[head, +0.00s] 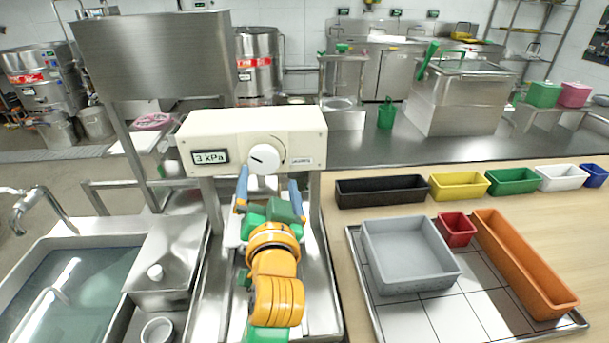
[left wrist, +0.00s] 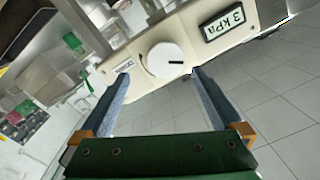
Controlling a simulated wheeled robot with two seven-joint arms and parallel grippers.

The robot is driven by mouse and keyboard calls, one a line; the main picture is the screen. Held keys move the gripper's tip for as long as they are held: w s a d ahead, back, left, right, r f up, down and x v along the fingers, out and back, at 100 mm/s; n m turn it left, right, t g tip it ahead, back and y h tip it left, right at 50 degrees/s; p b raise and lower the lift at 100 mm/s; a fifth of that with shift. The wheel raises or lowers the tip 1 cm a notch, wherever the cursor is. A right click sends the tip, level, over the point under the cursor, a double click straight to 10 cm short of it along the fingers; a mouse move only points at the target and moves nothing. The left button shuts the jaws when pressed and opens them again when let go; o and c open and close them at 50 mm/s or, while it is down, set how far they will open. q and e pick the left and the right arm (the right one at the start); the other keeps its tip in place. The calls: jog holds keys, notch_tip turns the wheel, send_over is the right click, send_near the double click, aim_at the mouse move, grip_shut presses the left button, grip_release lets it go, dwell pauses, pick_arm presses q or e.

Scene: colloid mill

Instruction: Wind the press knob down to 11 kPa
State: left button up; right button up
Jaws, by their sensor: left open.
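The press (head: 299,133) is a cream box with a small display (head: 210,157) that reads 3 kPa. The white round knob (head: 264,158) is on its front face, with a dark pointer mark pointing left and slightly up in the head view. My left gripper (head: 267,190) is open just in front of and below the knob. In the left wrist view the knob (left wrist: 165,61) lies ahead between the two blue fingers (left wrist: 160,85), which look apart from it. The display (left wrist: 229,22) also reads 3 kPa there. My right gripper is not in view.
A sink with water (head: 75,280) is at the left. On the wooden table at the right, a tray (head: 440,318) bears a grey bin (head: 410,265), a red bin (head: 456,230) and an orange bin (head: 525,262). A black bin (head: 380,191) stands behind them.

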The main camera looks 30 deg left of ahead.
pick_arm(q)
jog(key=x, duration=0.2)
jog(key=p+x, duration=0.1)
jog(key=x, duration=0.1)
jog(key=p+x, duration=0.1)
jog(key=shift+a+r, duration=0.4)
jog(key=shift+a, duration=0.2)
jog(key=shift+w+a+f, duration=0.1)
jog(key=shift+w+f, duration=0.1)
jog(key=shift+w, duration=0.1)
jog(key=shift+s+r, duration=0.1)
jog(key=shift+s, duration=0.05)
jog(key=c, duration=1.3)
jog(key=shift+o, duration=0.2)
jog(key=shift+n, duration=0.6)
jog(key=o, duration=1.3)
jog(key=shift+c, duration=0.2)
jog(key=b, duration=0.2)
send_near(264, 162)
jog(key=w, duration=0.2)
jog(key=shift+a, duration=0.55)
